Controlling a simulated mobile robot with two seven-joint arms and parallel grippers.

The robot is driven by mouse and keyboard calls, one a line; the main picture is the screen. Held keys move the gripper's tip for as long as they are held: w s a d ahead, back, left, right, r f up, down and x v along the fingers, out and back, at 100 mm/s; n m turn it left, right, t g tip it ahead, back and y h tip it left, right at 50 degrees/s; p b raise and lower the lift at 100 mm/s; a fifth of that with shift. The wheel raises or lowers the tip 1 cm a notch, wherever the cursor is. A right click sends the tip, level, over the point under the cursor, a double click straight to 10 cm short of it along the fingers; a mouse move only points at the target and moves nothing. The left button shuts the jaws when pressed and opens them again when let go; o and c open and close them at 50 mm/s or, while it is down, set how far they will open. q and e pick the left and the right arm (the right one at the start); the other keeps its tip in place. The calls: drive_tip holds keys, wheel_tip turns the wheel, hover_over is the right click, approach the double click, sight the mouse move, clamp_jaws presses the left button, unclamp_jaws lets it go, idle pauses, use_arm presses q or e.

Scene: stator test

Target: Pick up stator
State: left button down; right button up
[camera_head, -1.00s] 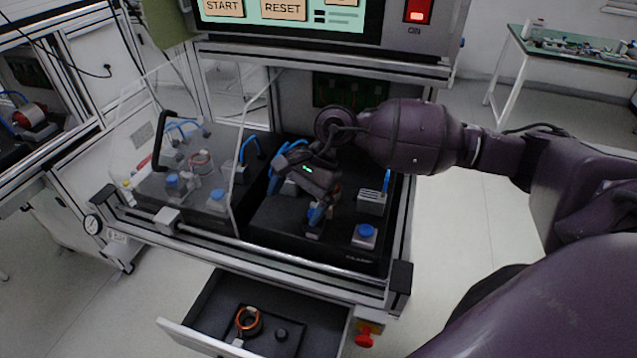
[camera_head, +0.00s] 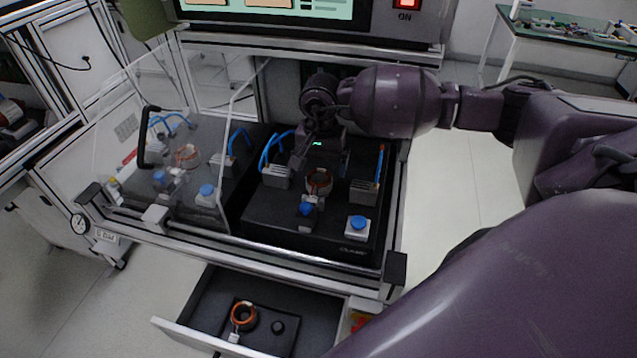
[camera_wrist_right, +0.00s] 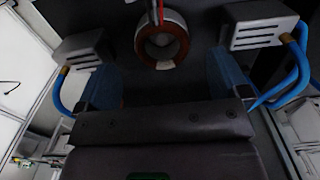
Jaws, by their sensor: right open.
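A copper-wound ring stator (camera_head: 319,181) sits on the black test fixture (camera_head: 290,222), between two grey blocks and behind a blue-topped clamp (camera_head: 306,209). It also shows at the top of the right wrist view (camera_wrist_right: 162,44), apart from the fingers. My right gripper (camera_head: 318,158) is just behind the stator in the head view. It is open and empty, with its blue-grey fingers wide apart in the right wrist view (camera_wrist_right: 168,82). Another copper ring stator (camera_head: 243,316) lies in the open drawer below. A third ring (camera_head: 187,156) sits behind the clear cover. My left gripper is not in view.
Grey blocks with blue hoses (camera_head: 276,178) and (camera_head: 364,192) flank the stator. A blue button (camera_head: 358,226) is at the front right. A clear cover (camera_head: 165,170) encloses the left fixture. The drawer (camera_head: 215,300) juts out below. A control panel hangs above.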

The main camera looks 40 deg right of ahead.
sight(318, 179)
drive_tip(key=f, duration=0.2)
drive_tip(key=a+f, duration=0.1)
drive_tip(key=f, duration=0.1)
drive_tip(key=shift+s+f+p, duration=0.1)
drive_tip(key=shift+s+p, duration=0.1)
drive_tip(key=shift+p, duration=0.2)
drive_tip(key=shift+d+f, duration=0.1)
drive_tip(key=shift+f, duration=0.35)
drive_tip(key=c, duration=1.2)
drive_tip(key=shift+r, duration=0.1)
